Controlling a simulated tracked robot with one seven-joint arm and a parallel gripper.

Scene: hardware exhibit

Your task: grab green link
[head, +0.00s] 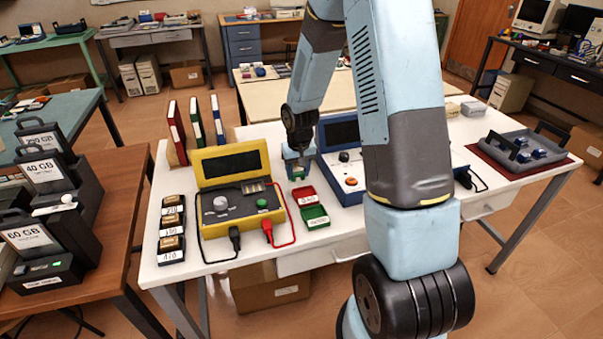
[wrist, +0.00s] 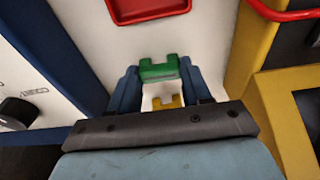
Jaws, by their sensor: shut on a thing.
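The green link (wrist: 158,70) is a small notched piece in the wrist view, between the two blue fingertips. My gripper (wrist: 160,82) is shut on it from left and right. A small yellow notched piece (wrist: 168,102) shows nearer the palm between the fingers; whether it is joined to the green link I cannot tell. In the head view my gripper (head: 299,160) points down over the white table between the yellow and blue instrument cases, with a bit of green (head: 297,173) at its tips. Whether the link touches the table is unclear.
A red bin (head: 303,194) and a green bin (head: 314,215) stand just in front of my gripper. The yellow case (head: 232,190) with cables is close on the left, the blue case (head: 345,178) close on the right. Upright binders (head: 197,125) stand behind.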

